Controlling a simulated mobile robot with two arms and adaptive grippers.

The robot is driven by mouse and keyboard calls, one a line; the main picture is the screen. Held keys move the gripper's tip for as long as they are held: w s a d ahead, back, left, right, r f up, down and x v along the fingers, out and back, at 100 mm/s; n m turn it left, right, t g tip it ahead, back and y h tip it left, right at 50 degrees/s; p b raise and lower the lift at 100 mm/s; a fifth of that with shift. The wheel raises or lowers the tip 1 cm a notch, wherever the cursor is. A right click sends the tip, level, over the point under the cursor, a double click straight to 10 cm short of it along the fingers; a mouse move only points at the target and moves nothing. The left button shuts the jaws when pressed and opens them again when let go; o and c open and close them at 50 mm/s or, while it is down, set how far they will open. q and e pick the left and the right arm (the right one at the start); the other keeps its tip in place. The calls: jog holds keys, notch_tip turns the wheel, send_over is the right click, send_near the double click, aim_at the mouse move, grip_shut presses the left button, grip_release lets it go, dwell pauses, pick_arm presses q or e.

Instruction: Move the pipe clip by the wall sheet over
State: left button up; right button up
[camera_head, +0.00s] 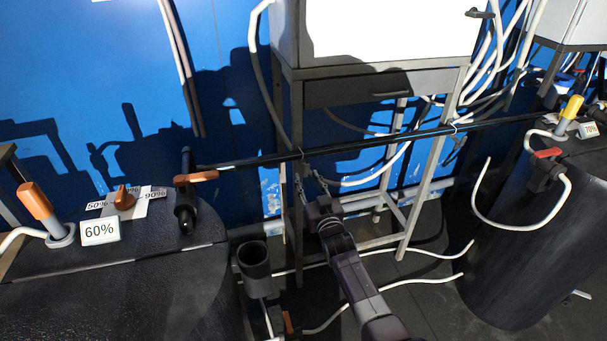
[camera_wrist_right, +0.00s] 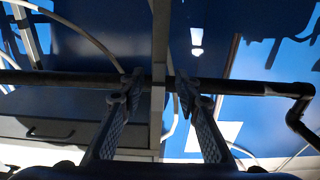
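A dark pipe (camera_head: 360,144) runs level across the front of the metal stand. A pale, patchy sheet (camera_head: 270,190) shows on the blue wall below the left clip. My right gripper (camera_head: 310,180) is below the left clip, fingers apart and pointing up. In the right wrist view its open fingertips (camera_wrist_right: 156,88) reach the pipe (camera_wrist_right: 65,79) on either side of the leg. I cannot make out a clip between them. My left gripper is not in view.
The stand (camera_head: 297,200) with a drawer (camera_head: 385,88) rises behind the pipe. A black tank (camera_head: 100,290) with orange handles is at left, another tank (camera_head: 535,240) at right. White hoses (camera_head: 420,252) and a dark open cup (camera_head: 253,262) are low, near my right arm.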

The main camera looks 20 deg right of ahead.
aim_at(305, 177)
jog(key=shift+w+b, duration=0.4)
jog(key=shift+w, duration=1.55)
jog(key=shift+d, duration=0.1)
jog(key=shift+c, duration=0.4)
grip_shut()
